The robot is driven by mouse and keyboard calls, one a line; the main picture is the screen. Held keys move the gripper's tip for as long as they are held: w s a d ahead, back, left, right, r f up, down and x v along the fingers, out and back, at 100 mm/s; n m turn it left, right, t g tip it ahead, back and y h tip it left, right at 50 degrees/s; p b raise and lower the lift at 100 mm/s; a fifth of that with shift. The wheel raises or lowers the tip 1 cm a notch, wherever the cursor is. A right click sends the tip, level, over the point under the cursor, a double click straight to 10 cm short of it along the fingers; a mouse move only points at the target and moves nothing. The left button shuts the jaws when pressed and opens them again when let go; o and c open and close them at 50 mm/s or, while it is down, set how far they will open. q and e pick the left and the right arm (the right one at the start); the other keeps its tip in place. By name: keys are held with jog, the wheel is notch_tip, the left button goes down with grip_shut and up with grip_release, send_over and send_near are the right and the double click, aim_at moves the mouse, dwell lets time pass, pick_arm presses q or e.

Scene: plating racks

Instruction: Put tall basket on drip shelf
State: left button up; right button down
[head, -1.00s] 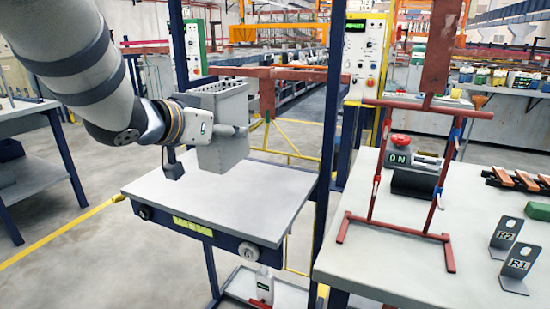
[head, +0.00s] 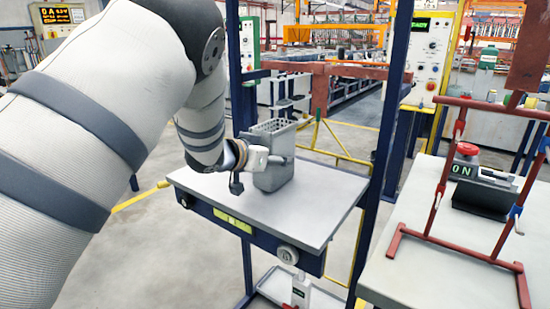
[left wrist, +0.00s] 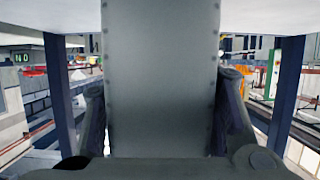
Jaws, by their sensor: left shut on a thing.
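The tall basket (head: 272,160) is a grey, upright box with a perforated upper part. My left gripper (head: 258,160) is shut on its side, partly hidden behind the wrist. The basket is over the light grey top of the blue-framed stand (head: 215,188), its bottom at or just above that surface; I cannot tell if it touches. In the left wrist view the basket's grey wall (left wrist: 162,80) fills the middle between the two fingers. No label marks the drip shelf. My right gripper is not in view.
A blue post (head: 390,110) rises at the stand's right. A red frame (head: 440,240) and a black block (head: 482,198) with an ON sign stand on the right table (head: 410,270). A small low shelf (head: 270,283) is under the stand. The stand's front top is clear.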

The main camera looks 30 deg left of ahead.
pick_arm(q)
jog(key=o, duration=1.4)
jog(key=shift+f, duration=0.1)
jog(key=shift+c, duration=0.2)
jog(key=d+p+v, duration=0.1)
jog(key=p+v, duration=0.1)
jog(key=v, duration=1)
jog(key=shift+a, duration=0.45)
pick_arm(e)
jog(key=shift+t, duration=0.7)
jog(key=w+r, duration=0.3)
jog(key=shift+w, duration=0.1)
